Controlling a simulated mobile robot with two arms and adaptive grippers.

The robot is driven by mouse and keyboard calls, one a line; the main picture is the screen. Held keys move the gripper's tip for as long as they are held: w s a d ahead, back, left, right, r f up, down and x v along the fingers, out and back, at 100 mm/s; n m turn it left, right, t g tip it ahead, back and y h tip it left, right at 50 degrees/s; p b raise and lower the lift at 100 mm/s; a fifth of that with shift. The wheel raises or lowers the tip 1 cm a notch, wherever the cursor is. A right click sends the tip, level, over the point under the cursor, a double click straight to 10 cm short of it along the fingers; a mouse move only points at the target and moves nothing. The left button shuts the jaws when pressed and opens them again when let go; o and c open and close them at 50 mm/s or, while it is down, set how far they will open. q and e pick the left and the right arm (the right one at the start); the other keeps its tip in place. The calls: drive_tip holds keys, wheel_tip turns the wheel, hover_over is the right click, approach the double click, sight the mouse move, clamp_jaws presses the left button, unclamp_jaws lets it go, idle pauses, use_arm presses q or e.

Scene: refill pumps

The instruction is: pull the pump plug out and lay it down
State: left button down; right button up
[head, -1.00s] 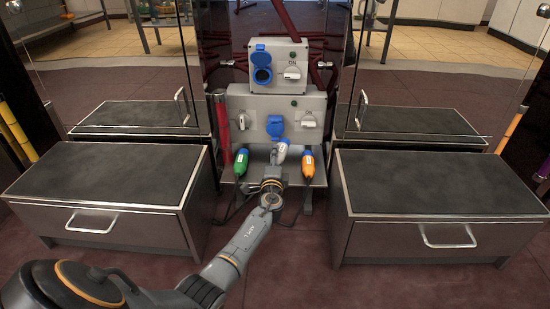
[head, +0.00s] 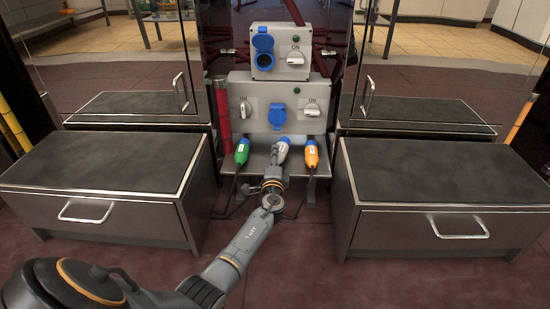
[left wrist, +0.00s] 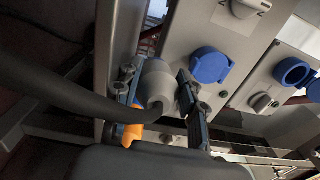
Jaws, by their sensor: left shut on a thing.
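My left gripper (left wrist: 160,92) is shut on the pump plug (left wrist: 158,82), a pale grey-white plug with a dark cable trailing to the left in the left wrist view. In the head view the plug (head: 283,148) shows a blue part and stands in front of the lower panel, between a green plug (head: 241,151) and an orange plug (head: 312,155). The lower panel's blue socket cover (head: 277,116) appears down, and the plug looks apart from it. It also shows in the left wrist view (left wrist: 210,65). My left gripper (head: 273,184) is partly hidden by its arm. My right gripper is out of view.
The upper box has an open blue socket (head: 263,54). Grey drawer units with black tops stand left (head: 105,170) and right (head: 430,170), with bare surfaces. The green and orange plugs stand close on either side of the held plug. Cables lie near the pump stand.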

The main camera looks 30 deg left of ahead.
use_arm(q)
drive_tip(key=shift+s+d+f, duration=0.1)
drive_tip(key=shift+d+f, duration=0.1)
drive_tip(key=shift+f, duration=0.25)
drive_tip(key=shift+d+f, duration=0.2)
drive_tip(key=shift+f, duration=0.25)
drive_tip(key=c, duration=0.7)
unclamp_jaws()
drive_tip(key=shift+d+r, duration=0.1)
drive_tip(key=shift+r, duration=0.25)
drive_tip(key=r, duration=0.7)
drive_tip(key=a+r, duration=0.1)
drive_tip(key=r, duration=0.3)
drive_tip(key=shift+r, duration=0.1)
